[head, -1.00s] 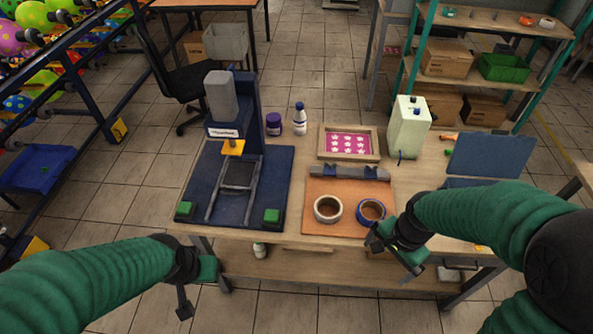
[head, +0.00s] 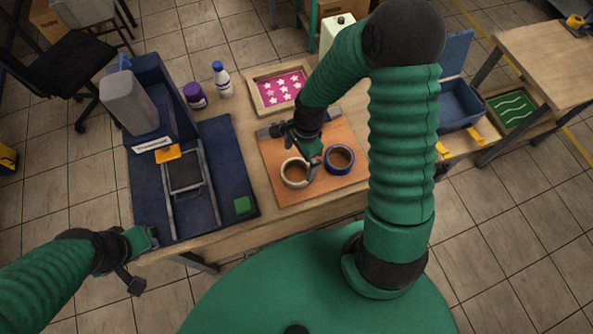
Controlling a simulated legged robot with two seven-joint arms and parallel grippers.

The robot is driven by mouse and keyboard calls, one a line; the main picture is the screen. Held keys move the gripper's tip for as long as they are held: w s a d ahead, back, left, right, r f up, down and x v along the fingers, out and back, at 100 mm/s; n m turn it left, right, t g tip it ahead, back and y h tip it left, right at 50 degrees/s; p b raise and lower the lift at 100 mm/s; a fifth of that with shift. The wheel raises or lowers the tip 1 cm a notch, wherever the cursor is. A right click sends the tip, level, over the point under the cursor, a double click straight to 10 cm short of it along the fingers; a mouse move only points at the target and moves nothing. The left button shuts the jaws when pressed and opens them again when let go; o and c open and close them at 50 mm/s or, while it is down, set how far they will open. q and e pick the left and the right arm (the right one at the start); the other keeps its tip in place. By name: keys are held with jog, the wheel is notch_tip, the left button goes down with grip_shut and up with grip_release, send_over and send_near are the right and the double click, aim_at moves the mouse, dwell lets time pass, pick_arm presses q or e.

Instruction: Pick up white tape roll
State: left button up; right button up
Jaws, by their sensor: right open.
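The white tape roll (head: 288,179) lies flat on the orange-brown board (head: 288,200) on the workbench. A blue tape roll (head: 327,163) lies just to its right. My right gripper (head: 312,172) is open, reaching down from behind at the right edge of the white roll. One finger appears at or over the roll's right rim; I cannot tell whether it touches. My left gripper (head: 143,262) hangs off the front left of the bench, away from both rolls, and its jaw opening is unclear.
The blue printing press (head: 215,135) fills the left of the bench. A purple jar (head: 195,96), a white bottle (head: 222,82) and a framed pink star screen (head: 283,91) stand behind. A blue open box (head: 458,106) is at the right, behind my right arm.

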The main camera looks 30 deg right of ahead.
aim_at(295, 176)
jog(key=f, duration=0.2)
jog(key=a+f, duration=0.1)
jog(key=f, duration=0.4)
jog(key=shift+a+f, duration=0.15)
jog(key=shift+a, duration=0.1)
jog(key=shift+w+d+f, duration=0.1)
jog(key=shift+d+f, duration=0.1)
jog(key=shift+d, duration=0.05)
jog(key=shift+a+r, duration=0.1)
jog(key=shift+a, duration=0.05)
jog(key=c, duration=1.3)
